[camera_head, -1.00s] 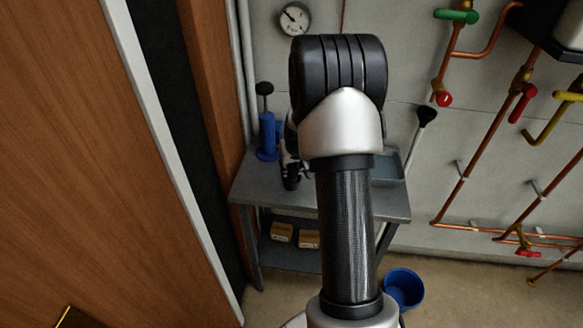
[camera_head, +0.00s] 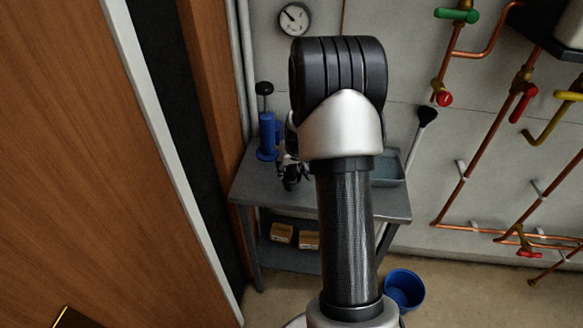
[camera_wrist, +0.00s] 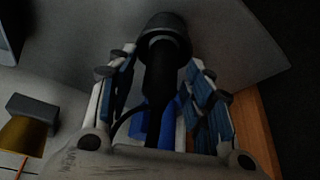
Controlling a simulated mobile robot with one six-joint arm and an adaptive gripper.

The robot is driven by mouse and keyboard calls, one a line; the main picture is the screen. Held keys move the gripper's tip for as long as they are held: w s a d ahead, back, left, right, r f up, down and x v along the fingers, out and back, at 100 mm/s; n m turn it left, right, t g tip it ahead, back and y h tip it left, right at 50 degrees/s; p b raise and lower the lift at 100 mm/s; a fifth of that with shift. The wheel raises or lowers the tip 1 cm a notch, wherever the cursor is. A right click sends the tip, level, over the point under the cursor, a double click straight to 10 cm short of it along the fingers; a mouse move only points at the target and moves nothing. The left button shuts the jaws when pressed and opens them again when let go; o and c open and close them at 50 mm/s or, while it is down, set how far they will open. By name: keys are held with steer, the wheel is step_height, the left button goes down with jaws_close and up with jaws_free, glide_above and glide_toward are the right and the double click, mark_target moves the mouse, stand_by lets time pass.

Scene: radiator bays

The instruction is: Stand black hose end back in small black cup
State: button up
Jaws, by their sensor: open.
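My gripper (camera_wrist: 162,60) is open, with one finger on each side of a thick black cylinder that looks like the hose end (camera_wrist: 159,78). It runs to a wider dark round piece that looks like the small black cup (camera_wrist: 166,36); I cannot tell whether the hose end is seated in it. A thin black line curves beside a blue body (camera_wrist: 150,122) behind. In the head view my gripper (camera_head: 292,178) is small and partly hidden by my arm, over the bench beside the blue pump (camera_head: 267,137). The hose end and cup cannot be made out there.
The grey bench (camera_head: 265,190) stands against the wall, with a shallow tray (camera_head: 389,172) at its right. Cartons (camera_head: 282,233) lie on its lower shelf. A blue bucket (camera_head: 404,288) stands on the floor. A wooden panel (camera_head: 110,150) fills the left side.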

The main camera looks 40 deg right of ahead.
steer(key=shift+r, duration=0.3)
steer(key=s+a+r+n+p, duration=0.1)
steer(key=s+a+r+p, duration=0.15)
steer(key=a+r, duration=0.5)
steer(key=s+a+r+p, duration=0.1)
steer(key=s+a+r, duration=0.3)
steer(key=r, duration=0.7)
steer(key=s+a+r+n+y, duration=0.1)
steer(key=s+a+r+n, duration=0.1)
steer(key=s+a+r, duration=0.35)
steer(key=s+a+r+n+y, duration=0.1)
steer(key=s+a+r, duration=0.1)
steer(key=s+a, duration=0.6)
steer(key=s+a+n, duration=0.1)
steer(key=s+a, duration=0.5)
steer(key=s, duration=0.1)
steer(key=shift+s+a+f, duration=0.2)
steer(key=shift+s+f, duration=0.05)
steer(key=shift+f, duration=0.15)
steer(key=shift+c, duration=0.5)
